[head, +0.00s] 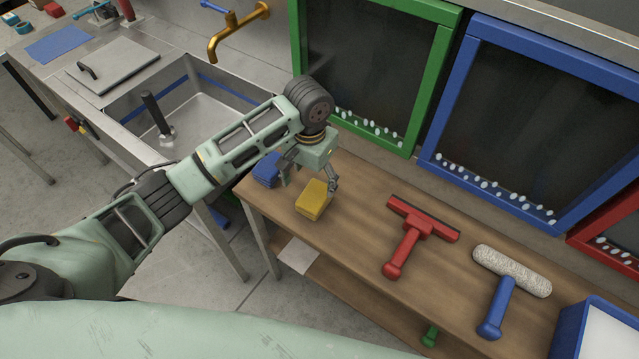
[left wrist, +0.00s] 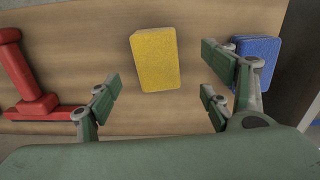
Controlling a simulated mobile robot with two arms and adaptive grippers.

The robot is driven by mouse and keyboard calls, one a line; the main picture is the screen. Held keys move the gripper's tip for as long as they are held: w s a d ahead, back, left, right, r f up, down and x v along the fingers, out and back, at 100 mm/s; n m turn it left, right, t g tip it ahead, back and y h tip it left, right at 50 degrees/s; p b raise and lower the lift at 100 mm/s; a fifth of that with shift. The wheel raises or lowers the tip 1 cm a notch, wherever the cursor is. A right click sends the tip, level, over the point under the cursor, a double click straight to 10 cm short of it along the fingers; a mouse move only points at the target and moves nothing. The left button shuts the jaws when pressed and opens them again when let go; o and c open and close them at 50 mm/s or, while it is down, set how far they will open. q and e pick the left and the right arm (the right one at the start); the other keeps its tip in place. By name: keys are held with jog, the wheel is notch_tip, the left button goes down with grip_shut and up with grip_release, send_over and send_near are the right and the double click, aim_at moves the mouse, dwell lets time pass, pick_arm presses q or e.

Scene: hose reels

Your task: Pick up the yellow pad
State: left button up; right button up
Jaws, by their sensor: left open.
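The yellow pad (head: 313,200) is a small block lying on the wooden table near its left end. My left gripper (head: 308,187) hangs over the table close by the pad, open and empty. In the left wrist view the yellow pad (left wrist: 155,59) lies in the upper middle, beyond the spread fingers of my left gripper (left wrist: 160,98), and no finger appears to touch it. My right gripper is not in view.
A blue pad (head: 267,170) lies close to the yellow one, partly behind a finger in the wrist view (left wrist: 258,59). A red squeegee (head: 408,240) and a blue-handled roller (head: 500,300) lie to the right. A steel sink (head: 205,108) stands left. Framed panels (head: 440,75) stand behind the table.

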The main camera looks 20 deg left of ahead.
aim_at(311, 200)
pick_arm(q)
jog(key=f, duration=0.1)
jog(key=s+f+p, duration=0.1)
jog(key=f, duration=0.2)
jog(key=shift+s+f+p, duration=0.25)
jog(key=shift+s+p, duration=0.1)
jog(key=shift+p, duration=0.05)
notch_tip(311, 200, down, 2)
jog(key=shift+w+d+f, duration=0.1)
jog(key=shift+w+f, duration=0.05)
jog(key=shift+f, duration=0.35)
jog(key=c, duration=0.9)
jog(key=shift+r, duration=0.1)
jog(key=c, duration=0.3)
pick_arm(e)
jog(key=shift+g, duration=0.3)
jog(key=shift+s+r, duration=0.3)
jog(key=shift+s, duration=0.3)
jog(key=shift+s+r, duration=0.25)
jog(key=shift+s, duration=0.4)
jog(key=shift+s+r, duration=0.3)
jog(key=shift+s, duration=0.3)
